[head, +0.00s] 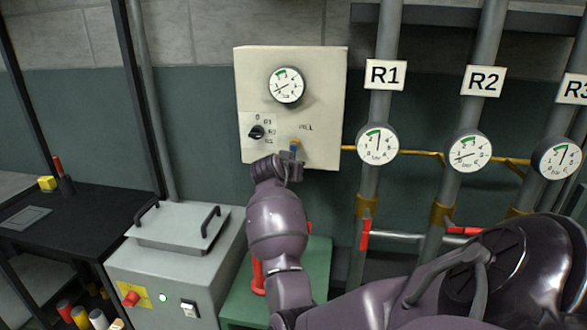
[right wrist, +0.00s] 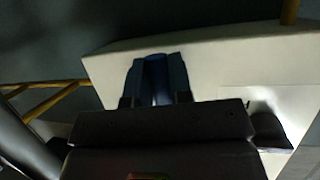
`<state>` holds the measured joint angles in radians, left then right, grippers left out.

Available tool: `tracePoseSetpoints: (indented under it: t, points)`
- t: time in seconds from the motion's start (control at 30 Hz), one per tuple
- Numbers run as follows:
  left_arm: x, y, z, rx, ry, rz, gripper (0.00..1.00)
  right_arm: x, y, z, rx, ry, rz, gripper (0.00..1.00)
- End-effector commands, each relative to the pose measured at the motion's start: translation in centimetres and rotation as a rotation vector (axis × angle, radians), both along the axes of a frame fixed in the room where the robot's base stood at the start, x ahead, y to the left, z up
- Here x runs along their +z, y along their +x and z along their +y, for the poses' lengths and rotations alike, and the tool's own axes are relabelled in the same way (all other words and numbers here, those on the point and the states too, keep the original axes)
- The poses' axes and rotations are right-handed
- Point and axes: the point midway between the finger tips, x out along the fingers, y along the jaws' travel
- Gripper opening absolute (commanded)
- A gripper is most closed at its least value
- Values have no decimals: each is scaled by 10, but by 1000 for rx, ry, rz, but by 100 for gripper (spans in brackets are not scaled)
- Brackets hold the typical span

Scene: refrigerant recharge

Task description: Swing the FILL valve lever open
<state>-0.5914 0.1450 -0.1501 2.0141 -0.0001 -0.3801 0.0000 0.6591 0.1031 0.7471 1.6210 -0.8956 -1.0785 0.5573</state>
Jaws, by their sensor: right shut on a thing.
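The FILL valve is on the pale wall panel (head: 240,95), under a partly readable FILL label (head: 306,127). Its blue lever (head: 293,150) hangs roughly straight down from a brass-coloured fitting (head: 295,141). My right gripper (head: 290,163) is at the lever from below and hides its lower end in the head view. In the right wrist view, the two fingers (right wrist: 157,85) are shut on the blue lever (right wrist: 155,72), one on each side, close to the panel face. My left gripper is in neither view.
A gauge (head: 287,86) and a black selector knob (head: 257,132) are on the same panel. Pipes with gauges and signs R1 (head: 384,75) and R2 (head: 483,81) stand to the right. A grey machine (head: 170,265) and a green box (head: 317,270) stand below.

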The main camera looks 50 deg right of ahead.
Motion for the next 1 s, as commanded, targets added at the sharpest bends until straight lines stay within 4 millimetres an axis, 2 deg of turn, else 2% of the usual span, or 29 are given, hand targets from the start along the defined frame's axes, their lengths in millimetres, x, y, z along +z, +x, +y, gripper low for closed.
tracePoseSetpoints:
  t: [0.3, 0.33, 0.47, 0.5, 1.0]
  points:
    - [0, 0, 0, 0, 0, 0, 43, 3, 1, 0, 1, 1, -12, 0]
    - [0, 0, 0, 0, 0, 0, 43, 3, 1, 0, 1, 1, -12, 23]
    - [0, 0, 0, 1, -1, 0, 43, 2, 1, 0, 0, 1, -10, 43]
    - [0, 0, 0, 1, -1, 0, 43, 2, 1, 0, 0, 1, -9, 45]
    - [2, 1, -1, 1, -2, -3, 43, 3, 0, 0, 1, 2, -5, 45]
